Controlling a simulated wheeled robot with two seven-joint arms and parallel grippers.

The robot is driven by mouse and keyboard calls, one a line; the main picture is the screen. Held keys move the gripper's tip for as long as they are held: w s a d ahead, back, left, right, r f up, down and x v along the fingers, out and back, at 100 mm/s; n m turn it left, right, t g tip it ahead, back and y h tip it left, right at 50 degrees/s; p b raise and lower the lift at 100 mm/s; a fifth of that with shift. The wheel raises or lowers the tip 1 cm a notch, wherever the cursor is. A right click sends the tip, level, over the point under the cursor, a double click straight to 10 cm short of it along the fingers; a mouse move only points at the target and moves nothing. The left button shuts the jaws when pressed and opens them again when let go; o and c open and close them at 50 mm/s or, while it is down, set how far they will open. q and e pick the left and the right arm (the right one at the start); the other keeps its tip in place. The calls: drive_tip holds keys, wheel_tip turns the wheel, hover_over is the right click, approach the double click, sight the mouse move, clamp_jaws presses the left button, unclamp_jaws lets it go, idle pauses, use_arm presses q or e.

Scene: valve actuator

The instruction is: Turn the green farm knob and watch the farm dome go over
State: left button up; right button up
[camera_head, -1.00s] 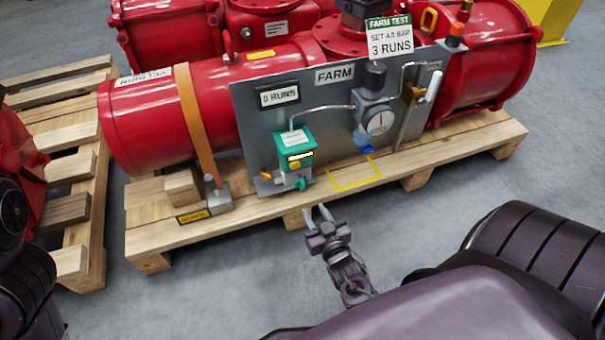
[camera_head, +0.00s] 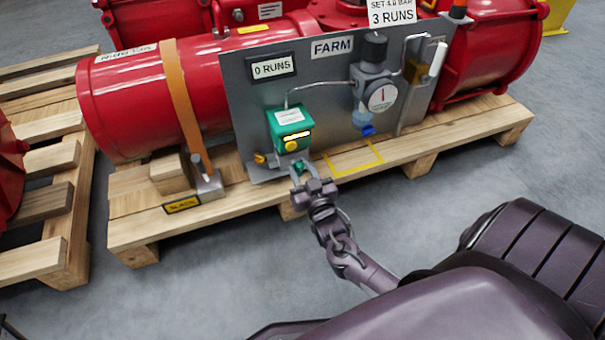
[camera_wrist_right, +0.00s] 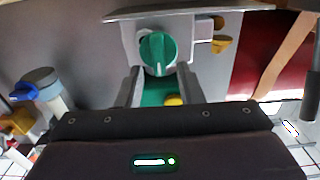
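The green knob (camera_head: 299,167) is low on the grey panel marked FARM, under a green box (camera_head: 290,117) with a black-and-yellow display. In the right wrist view the knob (camera_wrist_right: 158,53) is round with a raised grip bar across it. My right gripper (camera_head: 301,178) is at the knob in the head view, its fingertips partly covering it. In the wrist view its two fingers (camera_wrist_right: 158,86) are apart, one on each side below the knob; I cannot tell whether they touch it. No part is clearly identifiable as the farm dome. My left gripper is out of view.
The panel (camera_head: 245,130) stands on a wooden pallet (camera_head: 230,220) before a red actuator (camera_head: 150,105). A gauge (camera_head: 382,98), a white-handled lever (camera_head: 438,60) and a counter reading 0 RUNS (camera_head: 272,66) are on it. A small yellow fitting (camera_head: 260,158) sits left of the knob.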

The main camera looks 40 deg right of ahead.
clamp_jaws()
